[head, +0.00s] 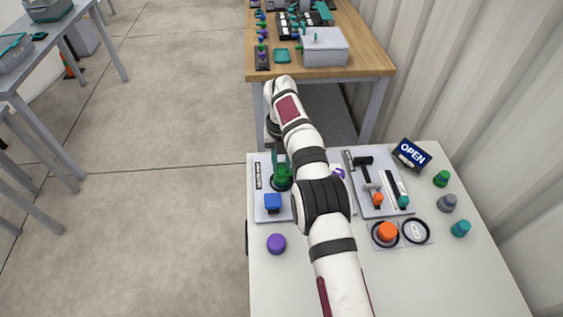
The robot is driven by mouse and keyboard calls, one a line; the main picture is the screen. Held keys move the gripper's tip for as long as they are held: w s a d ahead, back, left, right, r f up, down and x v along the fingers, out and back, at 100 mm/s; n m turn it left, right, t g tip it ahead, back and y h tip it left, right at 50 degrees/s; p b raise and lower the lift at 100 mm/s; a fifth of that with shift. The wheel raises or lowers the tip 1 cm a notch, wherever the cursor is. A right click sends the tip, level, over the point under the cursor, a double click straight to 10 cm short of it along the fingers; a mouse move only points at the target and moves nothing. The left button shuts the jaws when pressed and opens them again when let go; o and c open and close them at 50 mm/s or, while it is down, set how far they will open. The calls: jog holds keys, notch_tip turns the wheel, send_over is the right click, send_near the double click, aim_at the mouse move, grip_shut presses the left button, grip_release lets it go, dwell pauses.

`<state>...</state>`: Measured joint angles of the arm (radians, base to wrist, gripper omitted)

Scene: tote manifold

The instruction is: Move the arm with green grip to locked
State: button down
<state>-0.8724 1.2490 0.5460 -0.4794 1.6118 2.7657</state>
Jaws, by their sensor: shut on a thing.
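The arm with green grip (282,177) is at the left part of the grey panel, above a blue block (272,202). Its dark green upper part stands just below my gripper (274,141). My gripper hangs at the far end of my white arm, at the panel's back left, and is shut on the green grip. The fingertips are small and partly hidden, so the exact contact is hard to see. A strip with small dark lettering (258,175) lies left of the grip; I cannot read which position is locked.
My arm hides the panel's middle. To the right are a slider panel (402,183) with orange and teal knobs, an orange button (387,232), an OPEN sign (411,154) and loose knobs. A purple knob (276,243) stands in front. The white table's (440,285) front right is clear.

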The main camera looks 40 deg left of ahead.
jog(key=c, duration=0.7)
grip_release()
jog(key=shift+r, duration=0.1)
notch_tip(320, 180, up, 7)
jog(key=shift+r, duration=0.2)
jog(key=w+d+r+n, duration=0.4)
jog(key=d+r+n, duration=0.2)
jog(key=d+r, duration=0.6)
jog(key=s+d+r+n, duration=0.2)
jog(key=s+d+n, duration=0.1)
jog(key=d, duration=0.6)
jog(key=s+d+r+n, duration=0.1)
jog(key=s+d+n, duration=0.25)
jog(key=d, duration=0.45)
jog(key=s+d+f+n, duration=0.2)
jog(key=s+d+n, duration=0.1)
jog(key=s, duration=0.4)
jog(key=s+d+f+n+y, duration=0.1)
jog(key=s+d+f+n, duration=0.2)
jog(key=s, duration=0.4)
jog(key=s+d+f+n, duration=0.2)
jog(key=s+d+n, duration=0.1)
jog(key=s+d, duration=0.2)
jog(key=shift+s+d+f+y, duration=0.15)
jog(key=shift+s+y, duration=0.05)
jog(key=shift+s, duration=0.45)
jog(key=shift+s+d+f+y, duration=0.1)
jog(key=shift+s+f+y, duration=0.1)
jog(key=shift+s, duration=0.4)
